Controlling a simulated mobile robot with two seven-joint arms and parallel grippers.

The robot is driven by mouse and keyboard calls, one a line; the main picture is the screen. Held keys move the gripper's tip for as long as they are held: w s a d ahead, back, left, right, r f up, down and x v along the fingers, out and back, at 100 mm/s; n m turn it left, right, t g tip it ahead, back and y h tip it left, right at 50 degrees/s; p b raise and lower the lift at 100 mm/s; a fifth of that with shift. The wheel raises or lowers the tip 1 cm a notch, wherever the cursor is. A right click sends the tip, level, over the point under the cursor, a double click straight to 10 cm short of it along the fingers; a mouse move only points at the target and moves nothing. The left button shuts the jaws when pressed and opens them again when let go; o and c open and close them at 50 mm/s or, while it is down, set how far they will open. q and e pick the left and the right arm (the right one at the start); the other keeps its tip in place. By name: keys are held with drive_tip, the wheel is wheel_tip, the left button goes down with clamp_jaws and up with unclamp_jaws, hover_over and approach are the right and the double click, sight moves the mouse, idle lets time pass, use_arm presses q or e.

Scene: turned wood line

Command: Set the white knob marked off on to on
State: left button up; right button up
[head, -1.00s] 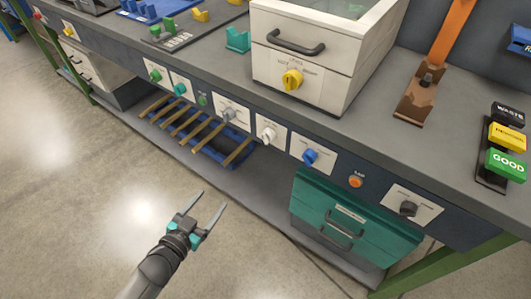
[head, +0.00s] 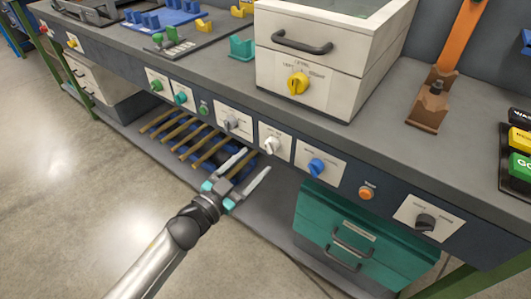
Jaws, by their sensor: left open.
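The bench front carries a row of knobs on white plates. A white knob (head: 271,145) sits on its plate between a grey knob (head: 231,122) and a blue knob (head: 317,167). The print on these plates is too small to read. My left gripper (head: 257,166) is open and empty. Its fingers point up and right, just below the white knob's plate in the picture, and I see no contact with the knob. My right gripper is not in view.
A white cabinet with a yellow knob (head: 298,83) stands on the bench top. A teal drawer box (head: 352,243) is below at the right. A blue crate with wooden rods (head: 205,148) lies on the lower shelf behind my gripper. An orange button (head: 366,193) is farther right.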

sight(267, 149)
use_arm(q)
drive_tip(key=b+x, duration=0.1)
drive_tip(key=x, duration=0.3)
drive_tip(key=shift+x, duration=1.05)
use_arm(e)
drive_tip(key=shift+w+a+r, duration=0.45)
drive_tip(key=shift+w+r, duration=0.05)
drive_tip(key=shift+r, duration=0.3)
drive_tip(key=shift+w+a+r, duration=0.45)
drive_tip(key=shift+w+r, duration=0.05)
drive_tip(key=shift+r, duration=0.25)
use_arm(q)
clamp_jaws()
